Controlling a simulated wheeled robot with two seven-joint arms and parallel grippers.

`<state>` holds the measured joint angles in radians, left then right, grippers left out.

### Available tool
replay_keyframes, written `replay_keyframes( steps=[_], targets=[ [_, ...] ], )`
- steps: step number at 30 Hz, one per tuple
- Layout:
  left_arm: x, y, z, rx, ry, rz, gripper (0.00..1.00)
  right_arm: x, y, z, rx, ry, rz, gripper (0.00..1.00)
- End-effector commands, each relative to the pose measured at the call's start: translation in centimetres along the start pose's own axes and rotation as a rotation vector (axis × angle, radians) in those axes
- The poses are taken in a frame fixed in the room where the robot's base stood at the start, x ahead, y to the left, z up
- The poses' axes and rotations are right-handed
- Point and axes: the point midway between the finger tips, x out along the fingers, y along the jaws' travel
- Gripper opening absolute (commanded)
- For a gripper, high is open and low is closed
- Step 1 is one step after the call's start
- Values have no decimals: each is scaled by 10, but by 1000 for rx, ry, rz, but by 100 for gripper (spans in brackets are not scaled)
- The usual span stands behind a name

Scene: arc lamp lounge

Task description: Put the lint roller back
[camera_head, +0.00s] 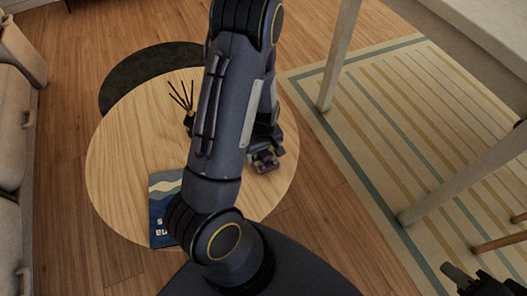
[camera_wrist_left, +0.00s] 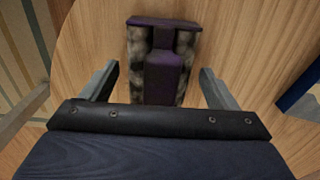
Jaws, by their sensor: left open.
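A dark purple object with mottled grey, fuzzy-looking sides (camera_wrist_left: 163,72) is on the wooden table in the left wrist view; it looks like the lint roller, but I cannot tell for sure. My left gripper (camera_head: 264,160) is over the right part of the round table in the head view. In the left wrist view its fingers (camera_wrist_left: 158,85) are apart, one on each side of the purple object, with gaps on both sides. My arm hides much of the table in the head view. My right gripper (camera_head: 480,284) is cut off at the bottom right corner, its jaws unclear.
The round wooden table (camera_head: 125,130) also holds a reed diffuser (camera_head: 184,100) and a blue book (camera_head: 158,210) on its left half. A sofa (camera_head: 12,140) stands at the left. A pale table (camera_head: 450,60) stands on a striped rug (camera_head: 400,120) at the right.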

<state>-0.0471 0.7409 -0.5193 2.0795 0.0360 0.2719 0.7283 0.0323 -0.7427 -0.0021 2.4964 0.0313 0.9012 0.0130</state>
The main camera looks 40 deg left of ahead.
Motion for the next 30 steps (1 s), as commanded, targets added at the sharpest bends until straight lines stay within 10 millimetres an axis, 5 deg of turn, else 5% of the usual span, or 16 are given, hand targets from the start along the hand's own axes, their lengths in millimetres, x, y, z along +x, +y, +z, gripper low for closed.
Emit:
replay_keyframes(
  steps=[12, 21, 26, 30],
  targets=[
    [-88, 1, 0, 1, 2, 4, 81, -30, -14, -15, 0, 0, 0, 34],
    [-119, 1, 2, 4, -5, 10, 81, -38, -17, -19, 0, 0, 0, 34],
    [-148, 4, 19, 66, -58, 101, 81, -37, -17, -19, 0, 0, 0, 34],
    [-198, 4, 48, 210, -105, 260, 81, -37, -17, -19, 0, 0, 0, 34]
  ],
)
